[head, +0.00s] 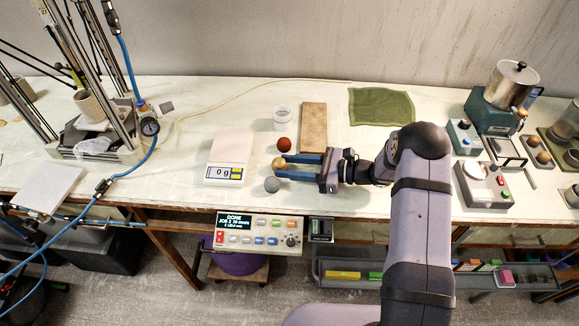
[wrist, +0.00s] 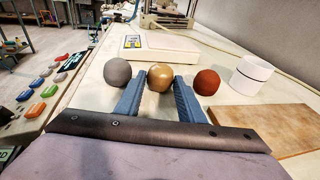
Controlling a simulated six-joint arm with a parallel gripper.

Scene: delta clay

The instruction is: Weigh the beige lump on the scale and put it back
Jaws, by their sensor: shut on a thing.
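The beige lump (head: 279,163) is a small round ball on the pale bench, in line between a red-brown lump (head: 284,144) and a grey lump (head: 272,184). My gripper (head: 281,167) is shut on the beige lump, with a blue finger on each side of it. In the wrist view the beige lump (wrist: 160,77) sits between the fingertips, apart from the other two lumps. Whether it touches the bench is hard to tell. The white scale (head: 229,158) stands just left of the lumps, its plate empty and its display reading 0 g.
A white cup (head: 282,117) and a wooden board (head: 313,127) stand behind the lumps. A green cloth (head: 381,106) lies at the back. A control panel (head: 251,233) hangs at the bench's front edge. A frame machine (head: 95,130) stands at the left.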

